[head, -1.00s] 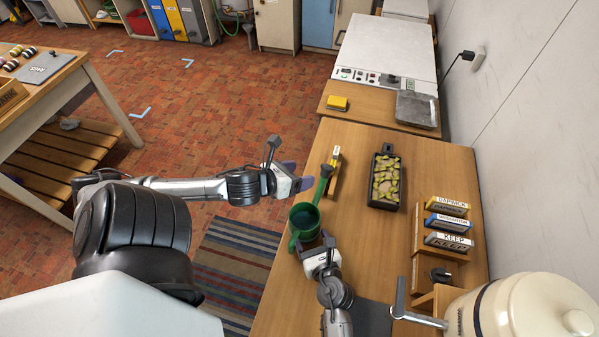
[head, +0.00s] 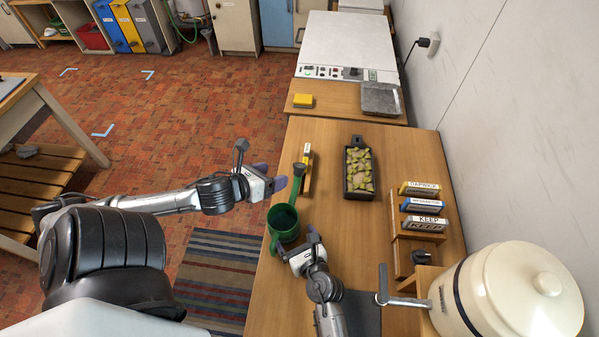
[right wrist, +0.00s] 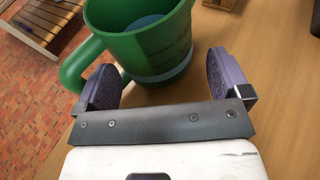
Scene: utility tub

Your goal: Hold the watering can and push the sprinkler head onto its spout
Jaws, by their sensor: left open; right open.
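The green watering can (head: 283,224) stands upright near the table's left edge, its spout (head: 294,190) reaching away from me. A darker green piece (head: 299,169) shows at the spout's tip; I cannot tell whether it is the sprinkler head or the spout's own end. My right gripper (head: 297,243) is open at the can's near side. In the right wrist view, the can (right wrist: 150,45) lies ahead between the spread purple fingers (right wrist: 165,82), with its handle (right wrist: 82,65) by the left finger. My left gripper (head: 271,177) is open and empty, left of the spout tip.
A black tray of yellow-green pieces (head: 347,182) lies right of the spout. A yellow-and-black item (head: 306,158) lies beyond the spout tip. A rack of labelled boxes (head: 418,238) and a cream crock (head: 510,300) stand at right. The table between can and rack is mostly clear.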

